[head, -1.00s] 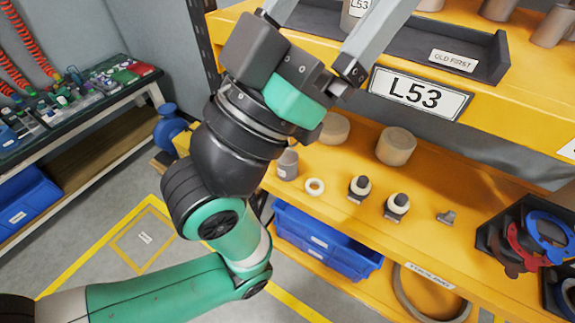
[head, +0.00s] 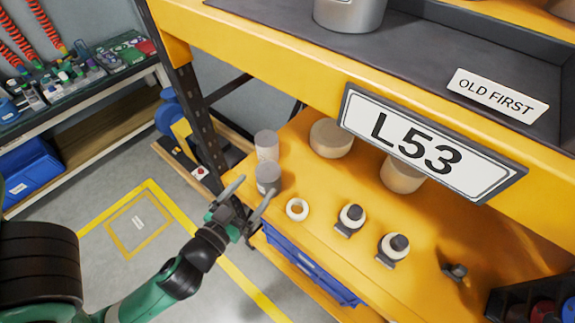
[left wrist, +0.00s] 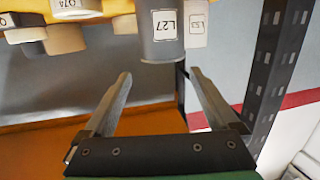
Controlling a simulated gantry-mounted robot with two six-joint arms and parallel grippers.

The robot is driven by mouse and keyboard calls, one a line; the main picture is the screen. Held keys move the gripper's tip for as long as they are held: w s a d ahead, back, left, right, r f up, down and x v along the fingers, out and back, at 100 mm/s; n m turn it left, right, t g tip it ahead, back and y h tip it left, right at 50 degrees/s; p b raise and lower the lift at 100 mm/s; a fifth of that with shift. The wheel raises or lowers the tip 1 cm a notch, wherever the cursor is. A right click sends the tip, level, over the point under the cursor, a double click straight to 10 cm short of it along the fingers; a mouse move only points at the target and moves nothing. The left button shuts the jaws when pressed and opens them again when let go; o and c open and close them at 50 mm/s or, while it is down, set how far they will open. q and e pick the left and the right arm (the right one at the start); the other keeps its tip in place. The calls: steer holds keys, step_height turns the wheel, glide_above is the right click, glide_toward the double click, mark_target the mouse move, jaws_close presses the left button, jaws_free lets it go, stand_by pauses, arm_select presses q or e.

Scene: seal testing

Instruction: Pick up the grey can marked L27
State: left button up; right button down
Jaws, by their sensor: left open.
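In the left wrist view, the grey can marked L27 (left wrist: 163,38) is at the top centre, beyond my fingertips. A paler can with a partly hidden label (left wrist: 197,25) stands right beside it. In the head view, two cans are at the left end of the yellow lower shelf: a nearer grey can (head: 268,180) and a paler one behind it (head: 266,145). Their labels cannot be read there. My left gripper (head: 257,186) is open and empty, its fingers pointing toward the nearer can; it also shows in the left wrist view (left wrist: 160,82). My right gripper is out of view.
A dark post (head: 203,130) is at the left. Blue bins (head: 305,265) sit below.

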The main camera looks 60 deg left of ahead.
mark_target(274, 166)
arm_select(q)
steer(key=shift+s+a+f, duration=0.15)
steer(key=shift+s+f, duration=0.15)
steer(key=shift+f, duration=0.05)
steer(key=shift+s+g, duration=0.15)
steer(key=shift+g, duration=0.15)
steer(key=shift+f, duration=0.1)
steer(key=x, duration=0.6)
steer(key=shift+p, duration=0.35)
steer(key=shift+w+a+f, duration=0.15)
steer(key=shift+w, duration=0.1)
steer(key=b+x, duration=0.1)
steer(key=x, duration=0.3)
steer(key=shift+w+a, duration=0.15)
steer(key=shift+w, duration=0.2)
steer(key=shift+s, duration=0.1)
steer(key=c, duration=1.4)
